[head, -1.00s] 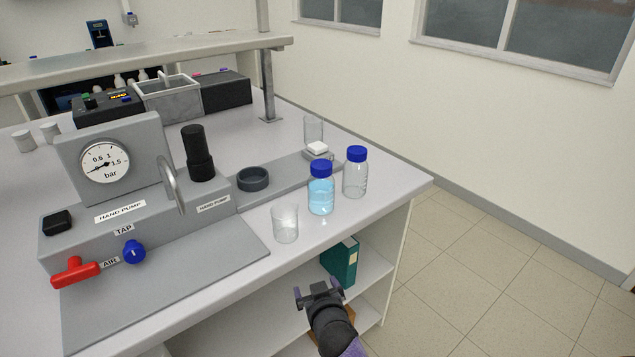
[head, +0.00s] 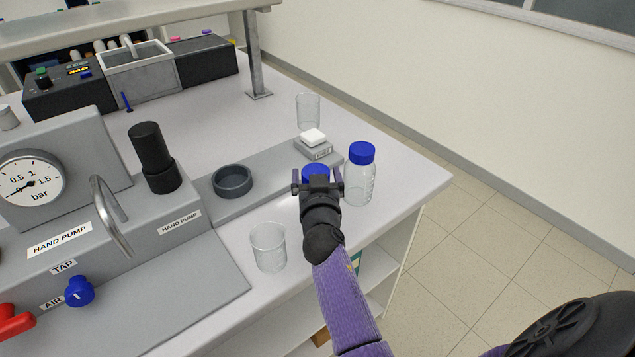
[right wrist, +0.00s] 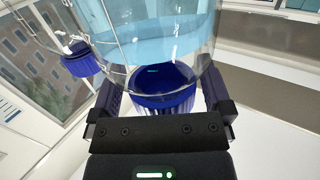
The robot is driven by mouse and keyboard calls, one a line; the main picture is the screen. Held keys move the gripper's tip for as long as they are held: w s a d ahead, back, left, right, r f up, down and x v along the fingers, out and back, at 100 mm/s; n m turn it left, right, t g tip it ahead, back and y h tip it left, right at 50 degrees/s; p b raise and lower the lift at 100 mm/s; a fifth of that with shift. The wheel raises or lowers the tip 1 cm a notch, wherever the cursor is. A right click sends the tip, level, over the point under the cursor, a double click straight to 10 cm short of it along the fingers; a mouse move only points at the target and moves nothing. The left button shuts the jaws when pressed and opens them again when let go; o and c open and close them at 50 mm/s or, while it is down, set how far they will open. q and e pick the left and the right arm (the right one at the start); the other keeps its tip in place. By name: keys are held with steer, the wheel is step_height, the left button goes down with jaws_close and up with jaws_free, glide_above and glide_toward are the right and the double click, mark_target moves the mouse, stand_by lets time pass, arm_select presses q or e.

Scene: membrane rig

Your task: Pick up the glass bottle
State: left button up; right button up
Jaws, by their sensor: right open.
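A glass bottle with light blue liquid (right wrist: 150,45) and a blue cap (head: 315,171) stands near the bench's right edge; in the head view my right gripper hides most of its body. A clear, empty-looking glass bottle (head: 359,188) with a blue cap stands just to its right; its cap (right wrist: 82,60) also shows at the left of the right wrist view. My right gripper (head: 317,184) is open, its fingers on either side of the liquid bottle's cap. In the right wrist view the cap sits between the fingers (right wrist: 163,97); contact cannot be told. My left gripper is not in view.
A glass beaker (head: 268,247) stands left of my right arm. A small scale (head: 314,148), another beaker (head: 308,110) and a dark ring holder (head: 232,181) are behind. The hand pump rig (head: 60,150) fills the left. Floor is clear right of the bench.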

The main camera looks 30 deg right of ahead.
steer(key=shift+w, duration=0.1)
steer(key=shift+s+a+r, duration=0.15)
steer(key=shift+s+a, duration=0.05)
steer(key=shift+s, duration=0.1)
steer(key=shift+c, duration=0.7)
jaws_close()
steer(key=shift+r, duration=0.1)
step_height(320, 180, up, 9)
steer(key=p, duration=0.5)
steer(key=shift+r, duration=0.45)
